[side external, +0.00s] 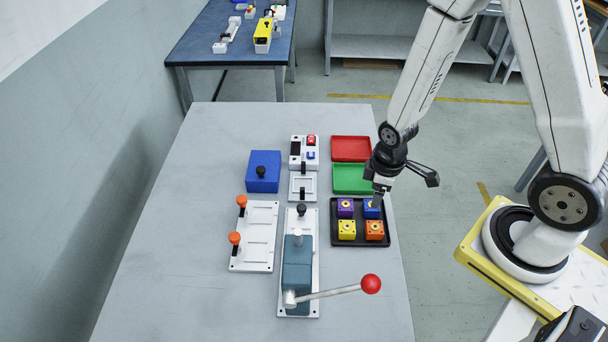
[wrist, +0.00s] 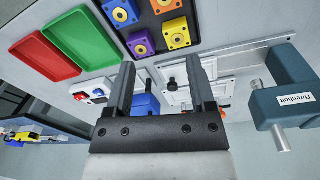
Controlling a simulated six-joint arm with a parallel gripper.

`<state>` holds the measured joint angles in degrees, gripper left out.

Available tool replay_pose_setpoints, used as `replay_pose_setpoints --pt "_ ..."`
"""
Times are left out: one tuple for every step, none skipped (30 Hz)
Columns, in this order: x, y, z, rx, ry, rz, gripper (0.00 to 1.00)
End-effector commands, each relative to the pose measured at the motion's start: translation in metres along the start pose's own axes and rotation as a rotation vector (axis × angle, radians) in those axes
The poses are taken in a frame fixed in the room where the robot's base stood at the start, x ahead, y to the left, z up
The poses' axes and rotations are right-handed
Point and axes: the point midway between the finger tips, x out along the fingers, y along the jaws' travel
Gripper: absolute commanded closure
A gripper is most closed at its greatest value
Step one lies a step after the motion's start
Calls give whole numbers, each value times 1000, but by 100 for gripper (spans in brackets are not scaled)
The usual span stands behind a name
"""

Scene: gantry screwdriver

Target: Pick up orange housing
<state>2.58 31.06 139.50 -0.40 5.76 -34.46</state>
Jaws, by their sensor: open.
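The orange housing (side external: 375,230) sits in the front right spot of a black tray (side external: 334,243). In the wrist view the orange housing (wrist: 163,5) is cut off by the top edge. The tray also holds a purple housing (side external: 345,207), a blue housing (side external: 371,208) and a yellow housing (side external: 347,230). My gripper (side external: 377,201) is over the tray's back right side, by the blue housing and behind the orange one. It partly covers the blue housing. In the wrist view my gripper (wrist: 160,65) has its fingers apart with nothing between them.
A green tray (side external: 352,179) and a red tray (side external: 351,148) lie behind the black tray. To the left stand a press with a red-knobbed lever (side external: 371,284), a white plate with orange knobs (side external: 261,237), a blue box (side external: 262,171) and a switch box (side external: 304,153). The table's left side is clear.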

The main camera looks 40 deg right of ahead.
Motion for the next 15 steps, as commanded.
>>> replay_pose_setpoints --pt "12 -2 4 -37 -14 -10 29" --pt "17 -2 6 -59 -19 -14 29" --pt "24 -3 8 -88 -25 -19 29" --pt "28 -4 10 -109 -29 -23 29" --pt "33 -4 11 -127 -33 -27 29" --pt "38 -5 13 -149 -37 -31 29" --pt "41 -6 14 -164 -40 -33 29" --pt "44 -6 15 -176 -41 -35 29" --pt "48 -7 17 -192 -44 -38 29" --pt "50 -7 18 -200 -46 -40 29" --pt "51 -7 18 -208 -47 -41 29" --pt "53 -8 19 -215 -48 -42 29" --pt "53 -8 19 -219 -48 -43 29" --pt "54 -8 19 -221 -48 -43 29" --pt "54 -8 20 -223 -48 -43 29"
